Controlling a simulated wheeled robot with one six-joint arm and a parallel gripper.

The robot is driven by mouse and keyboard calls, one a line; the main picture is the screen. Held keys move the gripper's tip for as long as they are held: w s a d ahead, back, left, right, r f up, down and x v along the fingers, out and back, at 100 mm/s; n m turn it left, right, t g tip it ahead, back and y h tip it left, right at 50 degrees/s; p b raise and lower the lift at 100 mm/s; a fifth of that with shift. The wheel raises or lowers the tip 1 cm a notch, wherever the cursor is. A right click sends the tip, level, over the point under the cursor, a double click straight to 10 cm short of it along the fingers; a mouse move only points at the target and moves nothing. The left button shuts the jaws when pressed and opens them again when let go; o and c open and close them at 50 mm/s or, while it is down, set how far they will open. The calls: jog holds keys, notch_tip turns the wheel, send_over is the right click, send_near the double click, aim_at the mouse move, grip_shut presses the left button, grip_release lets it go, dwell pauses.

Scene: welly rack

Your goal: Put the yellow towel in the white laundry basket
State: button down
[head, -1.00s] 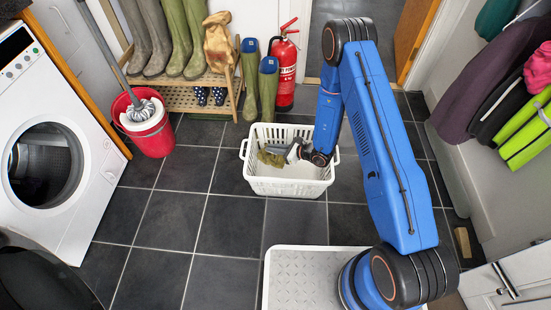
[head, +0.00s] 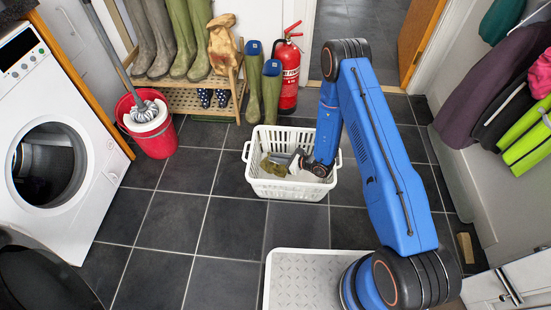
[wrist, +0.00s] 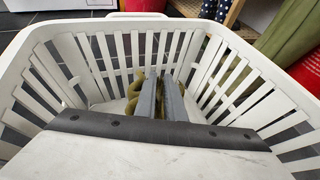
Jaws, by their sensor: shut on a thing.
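The yellow towel (head: 271,166), a crumpled olive-yellow cloth, is inside the white laundry basket (head: 286,189), low down near its left side. My gripper (head: 284,159) reaches into the basket from the right, with its fingers shut on the towel. In the wrist view, the two grey fingers (wrist: 167,88) point down inside the basket (wrist: 75,55). Folds of the towel (wrist: 135,88) show beside and between the fingers. The fingers hide part of the towel, and I cannot tell whether it rests on the basket floor.
A red bucket with a mop (head: 151,130) stands left of the basket. Green boots (head: 270,92) and a red fire extinguisher (head: 288,75) stand behind it, beside a wooden boot rack (head: 190,97). A washing machine (head: 55,140) is at the left.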

jog(key=shift+f, duration=0.5)
jog(key=c, duration=1.8)
grip_release()
jog(key=shift+c, duration=0.2)
jog(key=shift+r, duration=0.75)
jog(key=v, duration=1.1)
jog(key=shift+s+d, duration=0.25)
jog(key=shift+d, duration=0.15)
